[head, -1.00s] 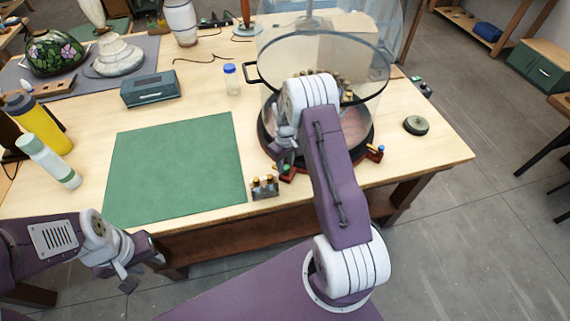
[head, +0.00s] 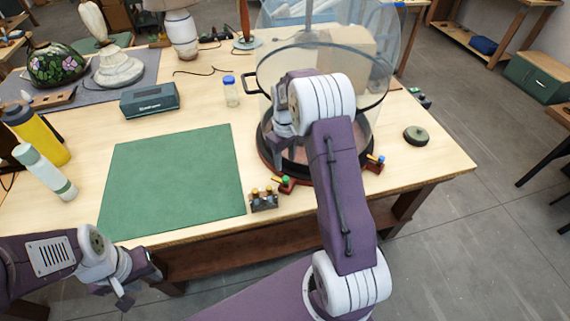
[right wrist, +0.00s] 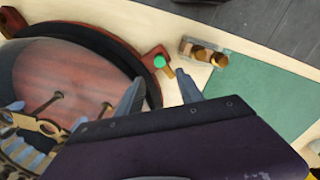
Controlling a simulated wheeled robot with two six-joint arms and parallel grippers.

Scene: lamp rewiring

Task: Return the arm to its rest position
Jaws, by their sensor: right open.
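My right arm reaches up in the middle of the head view, and its gripper (head: 282,145) hangs in front of the large glass vessel (head: 375,75). In the right wrist view the two fingers (right wrist: 158,92) are spread, with nothing between them. They are above the vessel's dark round rim and wooden base. My left gripper (head: 138,283) is low at the left of the head view, in front of the table's front edge. No object shows in it, and its jaw gap is unclear.
A green mat (head: 172,180) lies bare on the wooden table. A small block with brass knobs (head: 263,199) is beside it. A blue-capped jar (head: 231,92), a teal box (head: 150,100), a yellow bottle (head: 38,136) and a dark round disc (head: 416,135) stand around.

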